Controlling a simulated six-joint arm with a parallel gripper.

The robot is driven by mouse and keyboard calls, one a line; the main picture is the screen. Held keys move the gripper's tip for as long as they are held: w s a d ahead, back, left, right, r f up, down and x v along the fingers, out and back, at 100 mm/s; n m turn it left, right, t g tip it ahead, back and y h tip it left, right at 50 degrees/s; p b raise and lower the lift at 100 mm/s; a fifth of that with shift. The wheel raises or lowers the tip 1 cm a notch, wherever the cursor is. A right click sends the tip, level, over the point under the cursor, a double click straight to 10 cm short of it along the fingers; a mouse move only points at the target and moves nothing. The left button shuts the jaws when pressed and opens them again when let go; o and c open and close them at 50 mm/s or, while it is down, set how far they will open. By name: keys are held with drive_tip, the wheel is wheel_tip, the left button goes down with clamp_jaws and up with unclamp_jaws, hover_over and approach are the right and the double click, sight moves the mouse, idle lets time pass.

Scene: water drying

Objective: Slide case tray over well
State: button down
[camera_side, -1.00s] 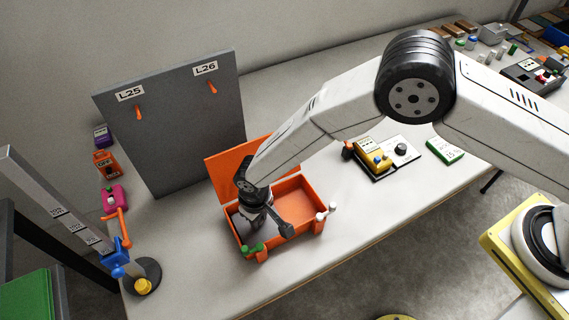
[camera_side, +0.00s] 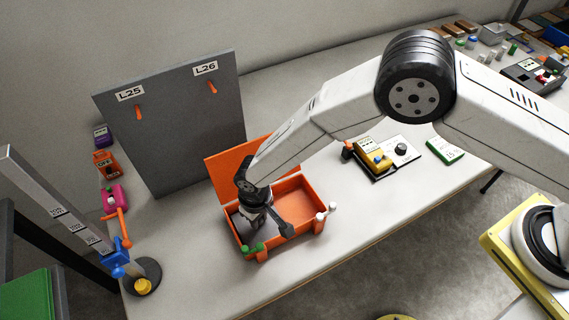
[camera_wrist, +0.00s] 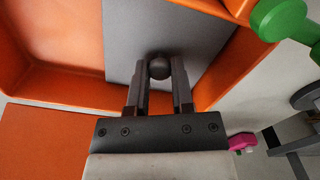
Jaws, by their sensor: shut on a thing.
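The orange case (camera_side: 290,238) stands open on the table in the side view, its orange lid (camera_side: 225,170) tilted up at the back. A flat grey tray (camera_wrist: 120,35) covers one end of the case's inside in the wrist view, and the orange floor (camera_wrist: 65,35) shows beside it. A round grey knob (camera_wrist: 159,67) rises from the tray. My gripper (camera_wrist: 160,75) is shut on this knob, one finger on each side. In the side view my gripper (camera_side: 256,215) reaches down into the left part of the case and hides much of the tray.
A green-ended latch (camera_side: 252,248) and a white-ended latch (camera_side: 326,211) stick out at the case's front. A grey panel (camera_side: 180,125) with orange pegs stands behind. A post with a blue clamp (camera_side: 117,258) stands left. A yellow device (camera_side: 373,158) lies right.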

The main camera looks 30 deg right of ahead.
sight(293, 210)
drive_tip(key=d, duration=0.9)
drive_tip(key=shift+d, duration=0.25)
drive_tip(key=shift+c, duration=2.4)
unclamp_jaws()
drive_tip(key=shift+r, duration=0.1)
wheel_tip(293, 210, up, 8)
drive_tip(key=shift+f, duration=0.2)
drive_tip(key=shift+r, duration=0.1)
